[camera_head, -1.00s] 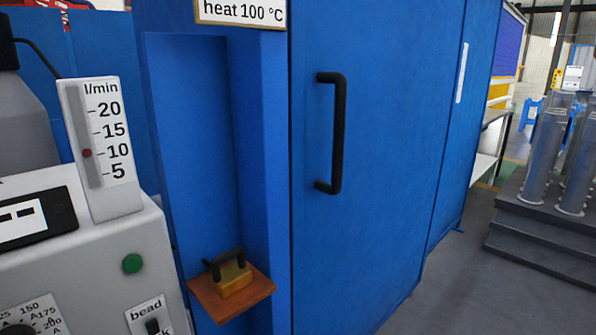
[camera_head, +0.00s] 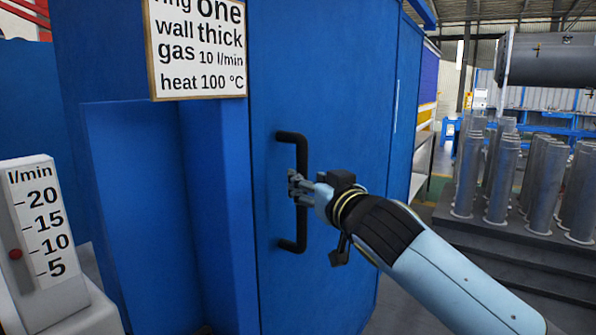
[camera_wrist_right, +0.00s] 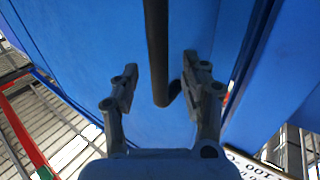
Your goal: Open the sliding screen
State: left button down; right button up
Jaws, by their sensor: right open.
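The sliding screen (camera_head: 345,95) is a large blue panel in the head view, with a black vertical bar handle (camera_head: 303,225) near its left edge. My right gripper (camera_head: 293,188) is at the middle of the handle, its arm coming in from the lower right. In the right wrist view the gripper (camera_wrist_right: 156,90) is open, with one finger on each side of the black handle (camera_wrist_right: 157,45). Neither finger clearly touches the bar. The blue screen (camera_wrist_right: 110,50) fills the background there. My left gripper is not in view.
A sign (camera_head: 198,48) hangs on the blue frame left of the screen. A grey machine with a flow gauge (camera_head: 38,225) stands at the lower left. Several grey cylinders (camera_head: 503,180) stand on a dark stepped platform at the right.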

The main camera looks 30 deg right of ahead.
jog(key=w, duration=0.2)
jog(key=w+d, duration=0.1)
jog(key=w, duration=0.1)
jog(key=shift+p, duration=0.3)
grip_shut()
jog(key=shift+w+f, duration=0.2)
